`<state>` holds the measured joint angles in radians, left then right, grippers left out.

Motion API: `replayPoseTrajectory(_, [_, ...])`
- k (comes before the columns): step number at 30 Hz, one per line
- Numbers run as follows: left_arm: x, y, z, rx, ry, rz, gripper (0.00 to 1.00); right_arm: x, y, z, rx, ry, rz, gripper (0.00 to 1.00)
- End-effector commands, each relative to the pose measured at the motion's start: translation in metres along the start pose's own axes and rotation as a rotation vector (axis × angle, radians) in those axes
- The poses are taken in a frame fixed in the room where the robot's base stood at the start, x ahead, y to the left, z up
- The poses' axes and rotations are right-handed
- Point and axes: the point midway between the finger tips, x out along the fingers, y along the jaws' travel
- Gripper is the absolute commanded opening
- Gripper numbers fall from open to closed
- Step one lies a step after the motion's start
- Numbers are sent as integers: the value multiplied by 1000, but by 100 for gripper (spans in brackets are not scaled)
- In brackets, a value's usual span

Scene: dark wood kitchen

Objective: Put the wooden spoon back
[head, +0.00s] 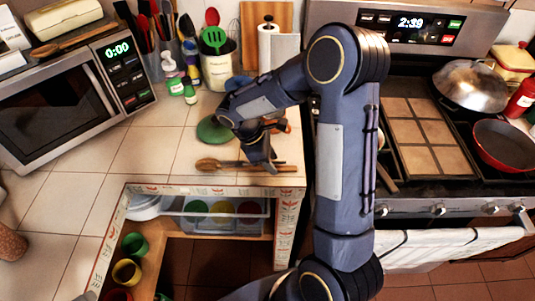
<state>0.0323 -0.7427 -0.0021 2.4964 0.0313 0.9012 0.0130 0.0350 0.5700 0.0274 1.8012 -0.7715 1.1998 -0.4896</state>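A wooden spoon (208,164) lies on the tiled counter near its front edge, bowl to the left, its handle running right beneath my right gripper. My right gripper (268,160) is low over the handle; whether its fingers touch or grip the handle cannot be made out, as the wrist hides part of them. A second wooden spoon (72,42) lies on top of the microwave. A white utensil crock (217,68) holding a green slotted spoon and other utensils stands at the back of the counter. My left gripper is not in view.
A green round item (213,131) lies behind the spoon, partly covered by my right arm. Small green-capped bottles (190,92) and a microwave (65,105) are to the left. The stove with a red pan (503,142) is right. An open cabinet with cups (127,271) is below.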

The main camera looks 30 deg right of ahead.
Motion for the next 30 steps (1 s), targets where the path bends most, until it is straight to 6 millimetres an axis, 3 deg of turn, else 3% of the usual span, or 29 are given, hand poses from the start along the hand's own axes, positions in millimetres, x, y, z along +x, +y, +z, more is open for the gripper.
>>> replayPoseTrajectory(5, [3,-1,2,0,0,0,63,-23,1,-1,0,5,6,40])
replayPoseTrajectory(15, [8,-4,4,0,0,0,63,-94,0,-1,1,5,5,40])
replayPoseTrajectory(23, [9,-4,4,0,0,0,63,-118,-2,3,13,15,0,40])
replayPoseTrajectory(26, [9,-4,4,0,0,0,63,-123,-14,18,75,79,-10,40])
replayPoseTrajectory(30, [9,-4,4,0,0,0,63,-127,-53,51,270,270,-48,40])
